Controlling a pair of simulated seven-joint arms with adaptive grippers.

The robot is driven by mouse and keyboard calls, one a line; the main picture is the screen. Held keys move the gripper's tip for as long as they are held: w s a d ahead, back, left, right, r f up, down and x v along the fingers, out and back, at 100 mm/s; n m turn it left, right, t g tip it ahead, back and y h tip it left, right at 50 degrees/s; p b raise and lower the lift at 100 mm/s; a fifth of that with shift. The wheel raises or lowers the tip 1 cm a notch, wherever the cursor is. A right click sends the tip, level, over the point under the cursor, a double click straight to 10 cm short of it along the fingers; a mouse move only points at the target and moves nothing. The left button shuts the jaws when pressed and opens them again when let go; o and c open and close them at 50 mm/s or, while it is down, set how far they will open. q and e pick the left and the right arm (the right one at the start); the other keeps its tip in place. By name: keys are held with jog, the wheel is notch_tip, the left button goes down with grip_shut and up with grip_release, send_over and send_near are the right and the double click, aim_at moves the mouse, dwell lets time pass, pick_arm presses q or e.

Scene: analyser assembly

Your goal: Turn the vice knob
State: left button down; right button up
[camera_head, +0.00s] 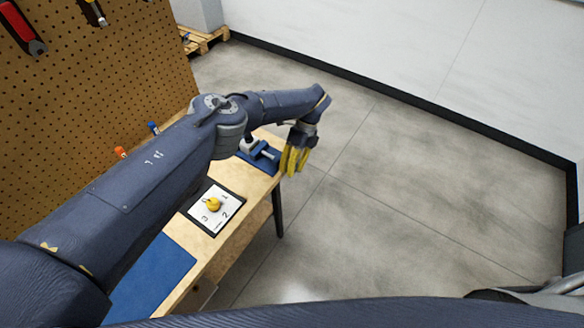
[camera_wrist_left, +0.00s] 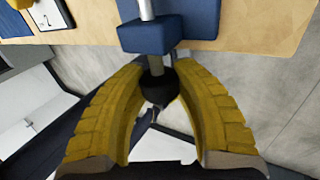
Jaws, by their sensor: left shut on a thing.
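The blue vice (camera_head: 265,156) sits at the table's far right edge, partly hidden behind my left arm. It also shows at the top of the left wrist view (camera_wrist_left: 158,36), with a metal rod through its block. Its dark round knob (camera_wrist_left: 160,86) sticks out past the table edge. My left gripper (camera_head: 293,160), with yellow ribbed fingers, is beside the vice, off the table's edge. In the left wrist view its fingers (camera_wrist_left: 158,78) are on either side of the knob and shut on it. My right gripper is out of view.
A white numbered plate (camera_head: 228,203) with a yellow piece (camera_head: 213,204) lies on the wooden table, near a blue mat (camera_head: 155,280). A pegboard (camera_head: 90,100) with hanging tools stands behind the table. Open floor lies to the right.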

pick_arm(q)
jog(key=shift+w+a, duration=0.3)
jog(key=shift+a, duration=0.1)
jog(key=c, duration=1.1)
grip_release()
jog(key=shift+o, duration=1)
jog(key=shift+s+d, duration=0.15)
jog(key=shift+d+r, duration=0.15)
jog(key=shift+r, duration=0.15)
jog(key=v, duration=0.7)
jog(key=shift+w+a, duration=0.25)
